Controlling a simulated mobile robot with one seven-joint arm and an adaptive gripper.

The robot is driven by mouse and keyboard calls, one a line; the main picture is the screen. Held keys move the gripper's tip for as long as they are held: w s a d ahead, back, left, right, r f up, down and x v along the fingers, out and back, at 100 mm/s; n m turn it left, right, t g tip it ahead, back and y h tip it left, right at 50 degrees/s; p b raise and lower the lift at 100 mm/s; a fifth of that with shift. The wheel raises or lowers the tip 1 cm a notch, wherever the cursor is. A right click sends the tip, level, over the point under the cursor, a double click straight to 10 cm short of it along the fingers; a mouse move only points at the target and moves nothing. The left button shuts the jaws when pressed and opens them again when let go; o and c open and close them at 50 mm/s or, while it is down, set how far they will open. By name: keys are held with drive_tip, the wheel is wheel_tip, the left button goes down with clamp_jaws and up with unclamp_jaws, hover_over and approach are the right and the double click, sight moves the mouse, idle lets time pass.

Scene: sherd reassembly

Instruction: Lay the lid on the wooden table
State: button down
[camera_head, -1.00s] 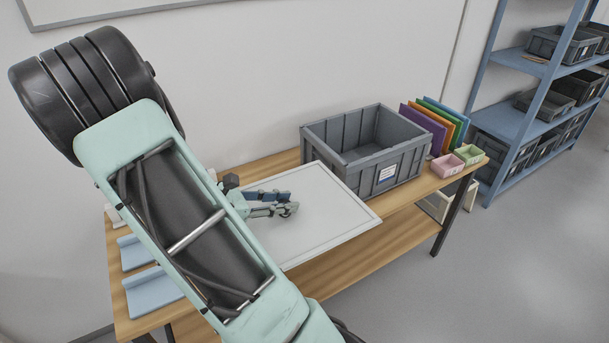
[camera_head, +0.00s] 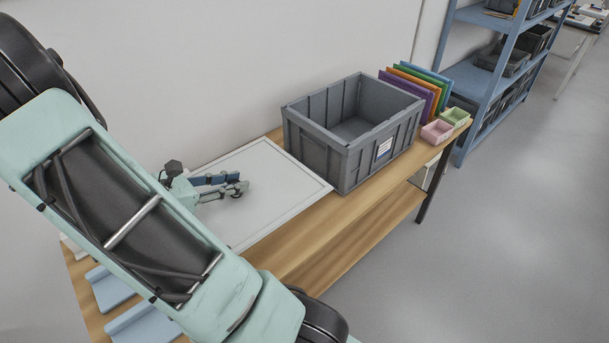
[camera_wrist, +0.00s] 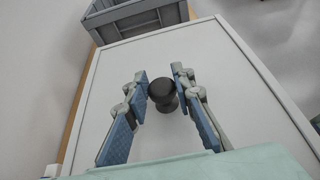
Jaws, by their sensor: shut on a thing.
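The lid is a large flat white panel with a raised rim (camera_head: 285,187), lying over the wooden table (camera_head: 320,233) to the left of the grey crate. I cannot tell whether it touches the table top. In the wrist view the lid (camera_wrist: 215,55) fills most of the picture, with a round black knob (camera_wrist: 162,93) on it. My gripper (camera_head: 238,186) is over the lid. In the wrist view its two blue-padded fingers (camera_wrist: 160,80) are on either side of the knob, shut on it. The knob is not clear in the head view.
The open grey crate (camera_head: 360,150) stands on the table beside the lid's right end. Coloured panels (camera_head: 420,88) and pink and green small bins (camera_head: 437,131) are beyond it. Light blue pieces (camera_head: 140,322) lie at the table's left end. A wall is behind.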

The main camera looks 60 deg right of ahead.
sight(231, 198)
wheel_tip(231, 198, down, 5)
drive_tip(key=b, duration=0.3)
drive_tip(key=shift+w, duration=0.1)
wheel_tip(231, 198, down, 10)
drive_tip(key=shift+r+b, duration=0.1)
drive_tip(key=shift+b, duration=0.9)
drive_tip(key=c, duration=1.8)
unclamp_jaws()
drive_tip(key=shift+o, duration=0.7)
drive_tip(key=shift+w+a+r, duration=0.1)
drive_tip(key=shift+w+a, duration=0.05)
drive_tip(key=shift+a, duration=0.05)
drive_tip(key=p+v, duration=0.1)
drive_tip(key=v, duration=1)
drive_tip(key=shift+a, duration=0.3)
